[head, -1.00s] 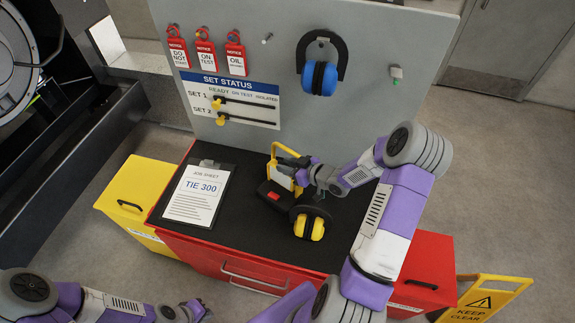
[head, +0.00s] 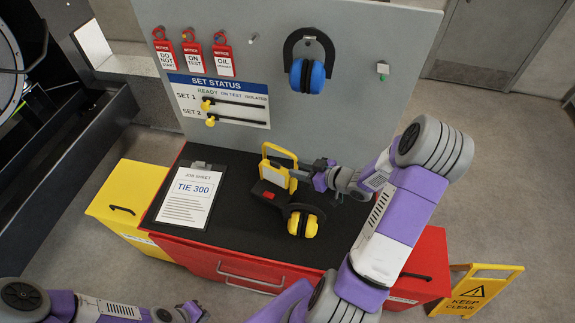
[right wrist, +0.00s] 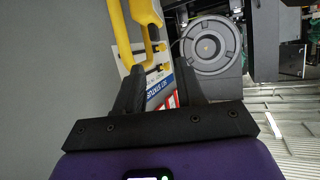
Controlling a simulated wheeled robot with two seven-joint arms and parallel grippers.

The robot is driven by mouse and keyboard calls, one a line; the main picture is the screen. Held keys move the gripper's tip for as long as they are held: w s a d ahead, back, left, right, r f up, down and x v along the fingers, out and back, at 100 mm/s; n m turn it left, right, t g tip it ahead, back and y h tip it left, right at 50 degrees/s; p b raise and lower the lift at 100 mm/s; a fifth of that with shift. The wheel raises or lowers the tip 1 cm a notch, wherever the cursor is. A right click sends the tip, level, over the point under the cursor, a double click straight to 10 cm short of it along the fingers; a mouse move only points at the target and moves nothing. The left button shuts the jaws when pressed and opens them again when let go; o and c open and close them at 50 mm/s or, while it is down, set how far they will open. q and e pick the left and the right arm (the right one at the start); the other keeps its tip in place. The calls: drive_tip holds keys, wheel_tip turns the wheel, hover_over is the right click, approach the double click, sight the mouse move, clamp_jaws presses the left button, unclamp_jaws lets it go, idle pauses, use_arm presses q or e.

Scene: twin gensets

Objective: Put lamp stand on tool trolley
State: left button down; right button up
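The lamp stand (head: 291,158), a yellow frame with a pale panel, stands on the black top of the tool trolley (head: 245,225), which has a red body. My right gripper (head: 310,174) is just to the right of the lamp stand in the head view. In the right wrist view its two fingers (right wrist: 158,88) are apart with nothing clearly held, and a yellow bar of the lamp stand (right wrist: 122,38) shows beyond the left finger. Whether they touch is unclear. My left gripper (head: 195,312) is low at the bottom edge, its fingers too small to judge.
A clipboard job sheet (head: 188,197), a dark box with a red patch (head: 266,191) and yellow ear defenders (head: 302,221) lie on the trolley top. A grey board (head: 330,110) with tags and blue ear defenders (head: 307,76) rises behind. A yellow floor sign (head: 475,290) stands right.

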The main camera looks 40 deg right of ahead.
drive_tip(key=v, duration=0.3)
idle(0.6)
